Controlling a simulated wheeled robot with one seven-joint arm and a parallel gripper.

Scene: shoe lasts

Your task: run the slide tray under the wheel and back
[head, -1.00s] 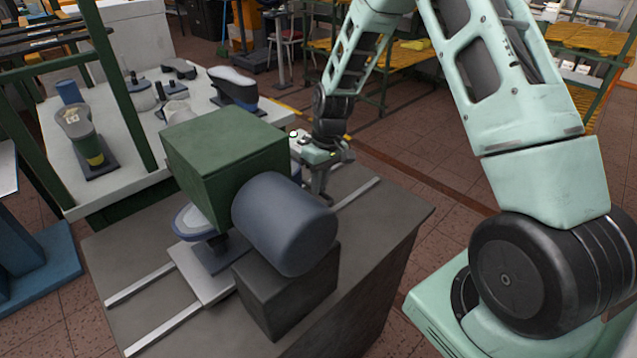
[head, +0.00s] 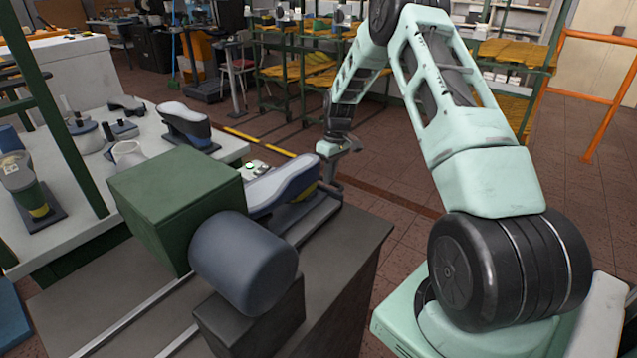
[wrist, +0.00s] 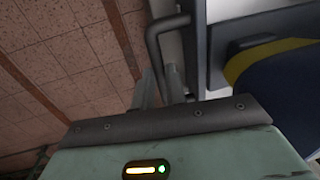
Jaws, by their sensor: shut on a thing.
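The slide tray carries a grey-white and dark blue shoe last (head: 280,188) with a yellow band, upright on a dark base. They are at the far right end of the bench, beyond the wheel (head: 245,262), a blue-grey roller beside the green housing (head: 175,195). The housing hides part of the last and tray. My gripper (head: 332,178) is at the tray's outer end. In the wrist view my gripper (wrist: 162,88) is shut on the tray's bent grey handle (wrist: 153,45).
Two pale rails (head: 130,322) run along the bench top (head: 345,235). A dark block (head: 255,322) sits below the wheel. A white table (head: 80,195) with several other lasts stands at the left. The floor beyond the bench's far end is open.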

